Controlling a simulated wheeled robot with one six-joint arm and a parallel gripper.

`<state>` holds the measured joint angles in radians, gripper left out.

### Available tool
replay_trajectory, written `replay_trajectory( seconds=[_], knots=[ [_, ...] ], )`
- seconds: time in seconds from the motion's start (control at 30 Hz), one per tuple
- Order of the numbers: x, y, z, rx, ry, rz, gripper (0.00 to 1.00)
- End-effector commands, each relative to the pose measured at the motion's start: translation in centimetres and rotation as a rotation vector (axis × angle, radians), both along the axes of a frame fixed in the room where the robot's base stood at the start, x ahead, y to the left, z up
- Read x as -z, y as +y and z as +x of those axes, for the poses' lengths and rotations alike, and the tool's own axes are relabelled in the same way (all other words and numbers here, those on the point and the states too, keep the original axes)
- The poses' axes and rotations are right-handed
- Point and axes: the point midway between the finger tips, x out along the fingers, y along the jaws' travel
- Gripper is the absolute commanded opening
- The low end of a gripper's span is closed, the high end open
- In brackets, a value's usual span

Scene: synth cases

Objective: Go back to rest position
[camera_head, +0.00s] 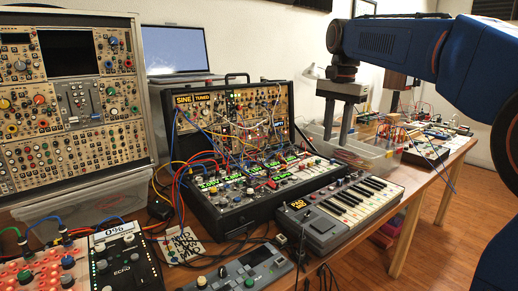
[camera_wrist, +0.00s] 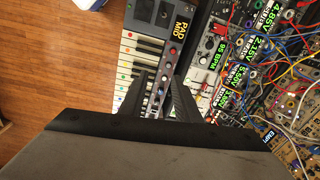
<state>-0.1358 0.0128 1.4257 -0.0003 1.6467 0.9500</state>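My gripper (camera_head: 336,138) hangs at the end of my blue arm, pointing down, in the head view. Its two grey fingers are apart with nothing seen between them. It is above the table, behind the small keyboard (camera_head: 350,207) as seen from the head. In the wrist view the dark fingers of my gripper (camera_wrist: 161,98) are also apart, with the keyboard (camera_wrist: 142,52) showing below and between them. The height above the keyboard is hard to tell.
A black synth case (camera_head: 238,213) with many patch cables stands left of the gripper. A clear plastic bin (camera_head: 372,157) is close by the fingers. A tall modular rack (camera_head: 75,130), a laptop (camera_head: 175,50) and small devices crowd the table. Wooden floor (camera_head: 455,235) is open at right.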

Motion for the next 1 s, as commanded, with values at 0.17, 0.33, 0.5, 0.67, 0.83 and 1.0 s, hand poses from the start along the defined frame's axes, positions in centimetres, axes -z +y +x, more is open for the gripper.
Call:
replay_trajectory(
  seconds=[0.17,0.33,0.5,0.67,0.83,1.0],
  knots=[
    [1.2,-1.3,-3.5,-0.079,-0.037,-0.003,0.30],
    [3.5,-2.6,-8.0,-0.189,-0.087,-0.012,0.30],
    [6.4,-3.9,-12.5,-0.299,-0.137,-0.028,0.30],
    [9.7,-4.9,-16.8,-0.402,-0.182,-0.052,0.30],
    [13.7,-5.8,-21.2,-0.512,-0.229,-0.083,0.30],
    [18.3,-6.5,-25.5,-0.619,-0.275,-0.120,0.30]
  ],
)
